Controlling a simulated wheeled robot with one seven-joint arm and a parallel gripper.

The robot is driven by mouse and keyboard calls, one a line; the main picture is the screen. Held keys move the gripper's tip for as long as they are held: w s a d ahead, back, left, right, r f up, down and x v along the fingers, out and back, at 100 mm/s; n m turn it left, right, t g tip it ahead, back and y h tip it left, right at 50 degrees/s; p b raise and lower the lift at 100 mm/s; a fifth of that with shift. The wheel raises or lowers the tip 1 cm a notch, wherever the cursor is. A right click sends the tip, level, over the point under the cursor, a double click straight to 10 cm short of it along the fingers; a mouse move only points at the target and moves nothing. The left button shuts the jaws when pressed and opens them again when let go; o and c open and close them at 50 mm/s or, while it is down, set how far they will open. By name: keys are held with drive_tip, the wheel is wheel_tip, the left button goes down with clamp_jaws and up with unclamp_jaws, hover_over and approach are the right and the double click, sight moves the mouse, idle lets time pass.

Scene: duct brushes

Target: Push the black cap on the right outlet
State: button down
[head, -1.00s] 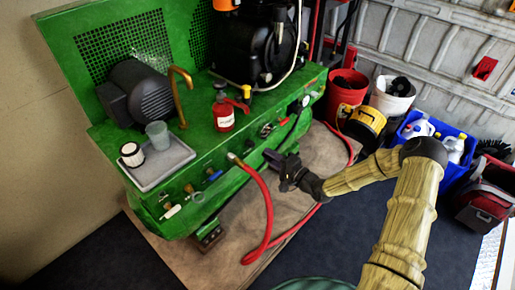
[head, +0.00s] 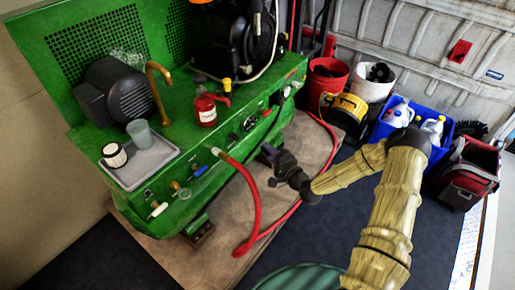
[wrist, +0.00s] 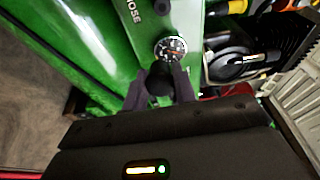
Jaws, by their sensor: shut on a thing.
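My gripper (wrist: 159,88) is shut on a small black thing, which looks like the black cap (wrist: 160,82), between its two dark fingers in the wrist view. In the head view my gripper (head: 267,152) is in front of the green machine's front panel (head: 222,142), right of the red hose's end, and seems apart from the panel. The cap is too small to make out there.
A red hose (head: 255,205) runs from the panel to the floor and loops behind my gripper. Valve handles line the panel's left part. A grey tray (head: 150,170) and a red bottle (head: 205,110) stand on the machine. Buckets and a blue crate (head: 381,131) stand to the right.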

drive_tip(key=s+d+f+m+t+h, duration=0.2)
drive_tip(key=d+f+m+t+h, duration=0.1)
drive_tip(key=d+f+m+h, duration=0.4)
drive_tip(key=d+f+h, duration=0.1)
drive_tip(key=d+h, duration=0.2)
drive_tip(key=shift+s+d+t+h, duration=0.2)
drive_tip(key=shift+d+t+h, duration=0.1)
drive_tip(key=shift+d+h, duration=0.1)
